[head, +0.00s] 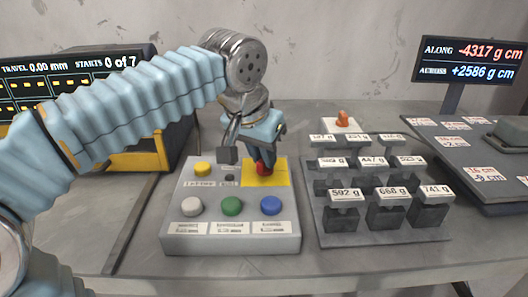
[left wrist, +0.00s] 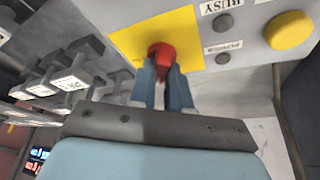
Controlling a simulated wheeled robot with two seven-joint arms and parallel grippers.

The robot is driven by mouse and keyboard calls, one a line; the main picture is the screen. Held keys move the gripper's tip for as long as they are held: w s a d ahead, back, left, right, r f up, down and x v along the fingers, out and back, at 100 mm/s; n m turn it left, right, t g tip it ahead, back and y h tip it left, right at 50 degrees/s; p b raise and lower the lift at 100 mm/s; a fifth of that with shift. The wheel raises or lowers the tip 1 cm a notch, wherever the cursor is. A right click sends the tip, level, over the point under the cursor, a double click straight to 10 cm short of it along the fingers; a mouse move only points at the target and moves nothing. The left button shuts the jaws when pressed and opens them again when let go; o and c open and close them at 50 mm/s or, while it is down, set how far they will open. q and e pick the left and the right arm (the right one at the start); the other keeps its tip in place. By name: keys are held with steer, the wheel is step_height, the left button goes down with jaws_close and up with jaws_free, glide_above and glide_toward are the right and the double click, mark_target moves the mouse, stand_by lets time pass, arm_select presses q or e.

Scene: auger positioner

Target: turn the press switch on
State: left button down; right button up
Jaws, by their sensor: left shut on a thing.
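The grey control box (head: 172,236) stands on the table and carries a yellow plate (head: 280,177) at its back right. A red switch knob (head: 263,169) sits on this plate; it also shows in the left wrist view (left wrist: 161,54). My left gripper (head: 264,162) points down over the plate, with its fingers shut on the red knob. In the left wrist view its two fingertips (left wrist: 162,74) are at either side of the knob. The fingers hide part of the knob, and I cannot tell its switch position. My right gripper is not in view.
White (head: 192,206), green (head: 231,206) and blue (head: 270,206) buttons line the box's front, with a yellow button (head: 202,169) behind. Labelled weights (head: 388,214) stand on a rack to the right. A readout screen (head: 470,62) stands at the back right. The table's front strip is clear.

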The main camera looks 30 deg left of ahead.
arm_select(q)
steer(key=m+h, duration=0.1)
steer(key=m, duration=0.1)
steer(key=m+h+p, duration=0.1)
steer(key=m, duration=0.2)
steer(key=shift+a+r+m+g, duration=0.1)
steer(key=shift+a+m+g, duration=0.05)
steer(key=shift+m+g, duration=0.15)
steer(key=m+h, duration=0.1)
steer(key=m, duration=0.1)
steer(key=m+g+p, duration=0.1)
steer(key=m, duration=0.2)
steer(key=shift+w+a+m+h, duration=0.1)
steer(key=shift+w+m+h, duration=0.05)
steer(key=shift+m+h, duration=0.2)
steer(key=shift+g+p, duration=0.3)
steer(key=c, duration=1.1)
jaws_free()
steer(key=v, duration=1.3)
steer(key=shift+a+r+p, duration=0.25)
steer(key=shift+r+p, duration=0.05)
steer(key=shift+p, duration=0.1)
